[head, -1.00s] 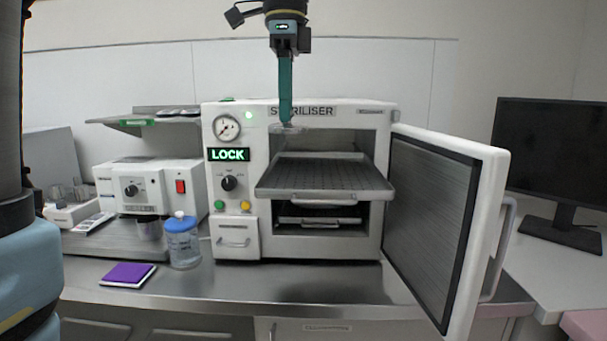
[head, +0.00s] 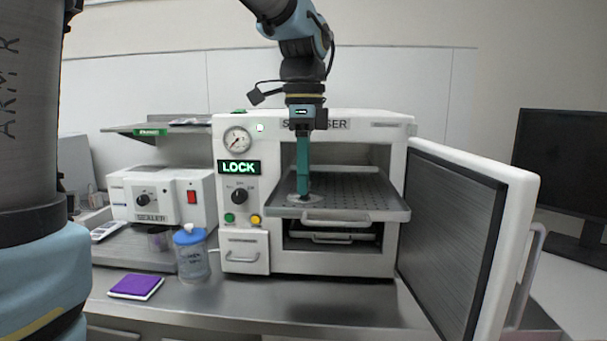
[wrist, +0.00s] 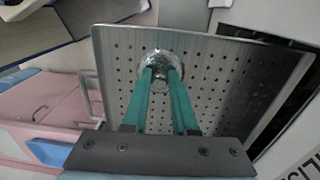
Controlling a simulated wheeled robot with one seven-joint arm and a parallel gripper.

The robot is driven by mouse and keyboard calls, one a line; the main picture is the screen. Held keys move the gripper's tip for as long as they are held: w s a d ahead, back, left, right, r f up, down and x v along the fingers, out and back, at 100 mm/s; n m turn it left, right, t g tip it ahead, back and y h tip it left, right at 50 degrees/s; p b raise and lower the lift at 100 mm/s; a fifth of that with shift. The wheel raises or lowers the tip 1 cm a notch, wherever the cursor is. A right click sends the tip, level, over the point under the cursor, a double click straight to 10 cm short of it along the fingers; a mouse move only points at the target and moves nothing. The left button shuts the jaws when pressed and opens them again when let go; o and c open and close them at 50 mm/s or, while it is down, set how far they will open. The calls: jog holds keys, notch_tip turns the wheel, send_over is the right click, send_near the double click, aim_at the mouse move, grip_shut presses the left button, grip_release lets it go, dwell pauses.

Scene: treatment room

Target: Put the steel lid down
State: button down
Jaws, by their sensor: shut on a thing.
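The steel lid (head: 291,199) is a small round shiny disc at the left part of the pulled-out perforated tray of the steriliser (head: 350,190). In the wrist view the lid (wrist: 150,66) shows at my fingertips, over the holes of the tray (wrist: 215,75). My gripper (head: 303,194) points straight down with its green fingers shut on the lid's knob. The lid looks level and at the tray surface; I cannot tell whether it touches. The fingers hide part of the lid.
The steriliser door (head: 465,235) stands open at the right. A second tray (head: 330,236) sits lower in the chamber. On the counter are a blue-lidded jar (head: 192,255), a purple notebook (head: 136,286) and a sealer (head: 160,197). The tray's right part is clear.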

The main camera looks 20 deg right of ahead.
jog(key=c, duration=0.7)
grip_release()
jog(key=shift+f, duration=0.1)
notch_tip(320, 180, up, 12)
jog(key=shift+w, duration=0.2)
jog(key=shift+d, duration=0.1)
